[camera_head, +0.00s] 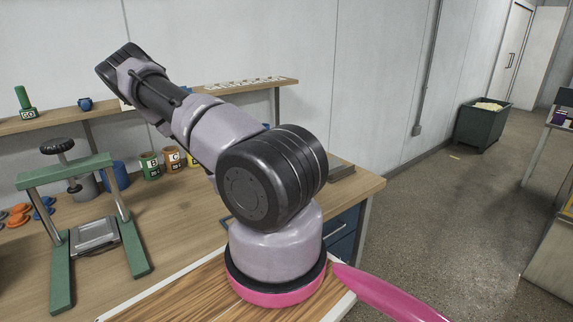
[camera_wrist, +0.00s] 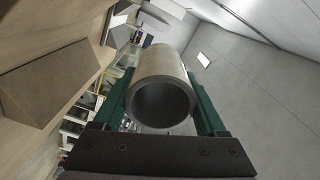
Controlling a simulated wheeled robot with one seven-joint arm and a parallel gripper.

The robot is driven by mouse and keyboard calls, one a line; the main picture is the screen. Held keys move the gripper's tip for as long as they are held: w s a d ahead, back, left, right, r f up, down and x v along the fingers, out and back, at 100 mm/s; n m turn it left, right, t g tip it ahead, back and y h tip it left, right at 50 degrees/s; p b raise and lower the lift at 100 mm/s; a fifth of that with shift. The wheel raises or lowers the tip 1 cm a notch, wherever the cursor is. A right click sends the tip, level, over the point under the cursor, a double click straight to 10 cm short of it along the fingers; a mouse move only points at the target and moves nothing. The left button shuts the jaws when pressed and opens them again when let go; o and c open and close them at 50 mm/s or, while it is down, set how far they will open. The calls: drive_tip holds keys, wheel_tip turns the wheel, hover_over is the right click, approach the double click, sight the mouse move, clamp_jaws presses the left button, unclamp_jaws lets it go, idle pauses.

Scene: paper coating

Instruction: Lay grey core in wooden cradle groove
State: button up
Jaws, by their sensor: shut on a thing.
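In the wrist view, my gripper (camera_wrist: 163,72) has its two green fingers on either side of the grey core (camera_wrist: 160,62), a hollow tube. It is shut on the core, whose open round end faces the camera. A brown angular block (camera_wrist: 48,84) lies at the left of the wrist view, apart from the core. It may be the wooden cradle, but I cannot make out a groove. In the head view my own arm hides the gripper and the core.
In the head view a green press frame (camera_head: 97,232) stands on the wooden bench (camera_head: 185,232) at left. Several labelled pots (camera_head: 150,166) stand behind it. A shelf (camera_head: 240,88) runs along the wall. A green bin (camera_head: 481,126) stands on open floor at right.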

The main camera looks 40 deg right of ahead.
drive_tip(key=shift+a, duration=0.15)
drive_tip(key=shift+f, duration=3.6)
